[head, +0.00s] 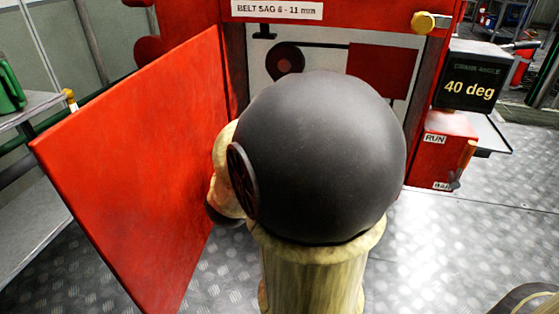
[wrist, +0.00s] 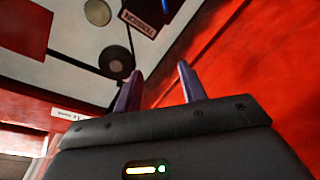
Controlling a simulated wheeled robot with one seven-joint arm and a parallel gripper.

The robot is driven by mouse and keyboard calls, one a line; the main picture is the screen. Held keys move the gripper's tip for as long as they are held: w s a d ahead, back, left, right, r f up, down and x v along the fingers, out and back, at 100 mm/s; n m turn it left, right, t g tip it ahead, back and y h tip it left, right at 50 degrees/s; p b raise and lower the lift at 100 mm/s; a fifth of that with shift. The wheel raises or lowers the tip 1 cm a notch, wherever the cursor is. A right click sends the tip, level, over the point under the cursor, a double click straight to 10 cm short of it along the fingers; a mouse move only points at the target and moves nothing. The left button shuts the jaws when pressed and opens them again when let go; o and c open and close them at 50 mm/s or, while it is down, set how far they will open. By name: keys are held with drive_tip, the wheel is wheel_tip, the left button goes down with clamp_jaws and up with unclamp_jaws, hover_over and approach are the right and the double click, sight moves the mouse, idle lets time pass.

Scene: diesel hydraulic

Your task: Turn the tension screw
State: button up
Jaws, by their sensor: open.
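My gripper (wrist: 160,68) shows in the wrist view with its two purple fingers apart and nothing between them. Ahead of it is the white panel of the open red cabinet, seen tilted. A label reading "TENSION" (wrist: 138,22) is on that panel, upside down in this view. A dark blue part (wrist: 166,8) stands at the top edge near the label; I cannot tell whether it is the tension screw. A black round pulley (wrist: 116,62) is just left of the fingertips. In the head view my own arm hides the gripper and part of the panel.
The red door (head: 135,165) stands open at the left. A sign reads "BELT SAG 8 - 11 mm" (head: 277,10). At the right are a display reading 40 deg (head: 470,85) and a red RUN/BAR box (head: 440,150) with a lever. The plated floor at right is mostly clear.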

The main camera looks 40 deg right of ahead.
wheel_tip(320, 180, down, 9)
drive_tip(key=s+m+g+h+b, duration=0.1)
drive_tip(key=s+m+h+b, duration=0.1)
drive_tip(key=b, duration=0.6)
drive_tip(key=shift+d+h, duration=0.3)
drive_tip(key=shift+r, duration=0.1)
drive_tip(key=shift+w, duration=0.1)
